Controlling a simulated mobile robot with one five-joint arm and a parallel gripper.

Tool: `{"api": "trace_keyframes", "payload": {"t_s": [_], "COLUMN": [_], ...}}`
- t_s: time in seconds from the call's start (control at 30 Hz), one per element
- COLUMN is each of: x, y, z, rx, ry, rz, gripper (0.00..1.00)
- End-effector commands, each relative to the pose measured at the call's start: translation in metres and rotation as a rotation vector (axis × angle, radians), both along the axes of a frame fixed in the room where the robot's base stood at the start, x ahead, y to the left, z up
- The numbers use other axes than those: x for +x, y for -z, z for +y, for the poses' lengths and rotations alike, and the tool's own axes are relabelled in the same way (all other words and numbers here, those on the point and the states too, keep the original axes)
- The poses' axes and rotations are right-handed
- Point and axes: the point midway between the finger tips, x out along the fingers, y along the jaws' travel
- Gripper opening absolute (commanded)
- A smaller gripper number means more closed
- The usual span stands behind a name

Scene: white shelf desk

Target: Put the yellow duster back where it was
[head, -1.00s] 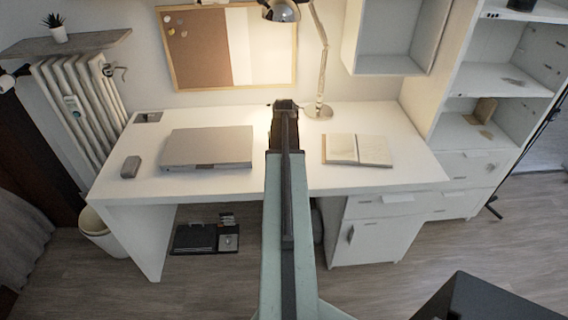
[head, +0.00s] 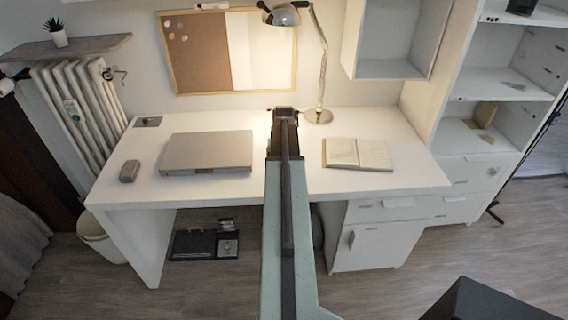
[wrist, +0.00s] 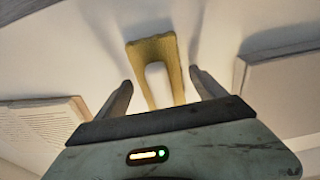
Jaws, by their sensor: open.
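My gripper (wrist: 160,77) is open, with one finger on each side of the duster and a visible gap to each. The duster's near ends are hidden behind the gripper body. In the head view my gripper (head: 285,112) is over the desk (head: 225,185), in front of the lamp, and the arm hides the duster.
A closed grey laptop (head: 207,152) lies left of my arm, with a small grey box (head: 130,171) beyond it. An open notebook (head: 357,153) lies to the right. Shelves (head: 500,90) stand at the right.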

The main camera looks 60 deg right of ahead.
Motion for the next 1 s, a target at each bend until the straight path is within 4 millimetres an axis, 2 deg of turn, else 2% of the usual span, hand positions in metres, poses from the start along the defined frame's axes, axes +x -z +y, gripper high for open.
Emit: {"api": "trace_keyframes", "payload": {"t_s": [0.5, 0.63, 1.0], "x": [-0.008, -0.010, -0.005], "y": [-0.109, -0.118, -0.115], "z": [0.013, 0.015, 0.019], "rx": [0.000, 0.000, 0.001], "ry": [-0.001, -0.001, -0.010], "rz": [0.000, 0.000, 0.000], "gripper": [0.80, 0.80, 0.80]}}
